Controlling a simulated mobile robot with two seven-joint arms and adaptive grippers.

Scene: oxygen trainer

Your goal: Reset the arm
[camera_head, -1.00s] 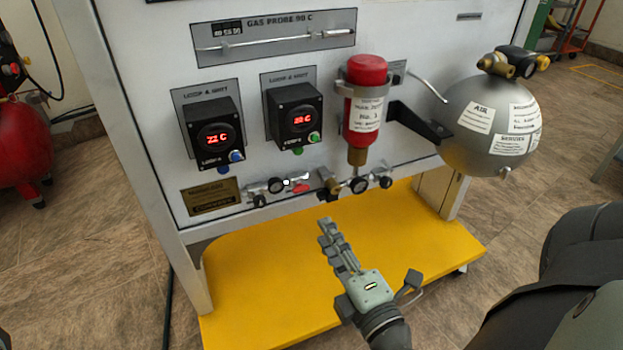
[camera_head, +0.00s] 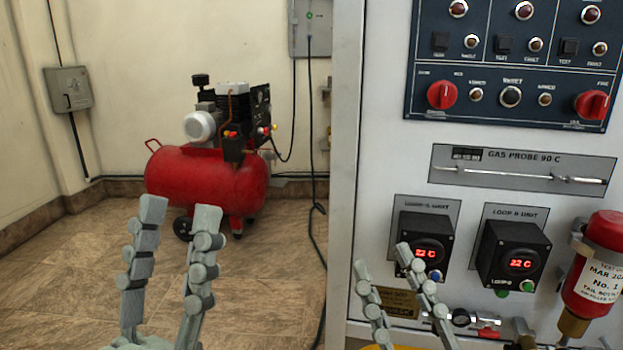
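My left gripper (camera_head: 172,225) is open and empty at the lower left, its two grey fingers pointing up with a gap between them. It shows in front of the floor and the red compressor. The lower parts of both arms are out of the picture.
The panel carries a dark control board (camera_head: 510,60), a gas probe plate (camera_head: 522,170), a right loop unit (camera_head: 512,255) and a red cylinder (camera_head: 597,265). Open floor lies at the left.

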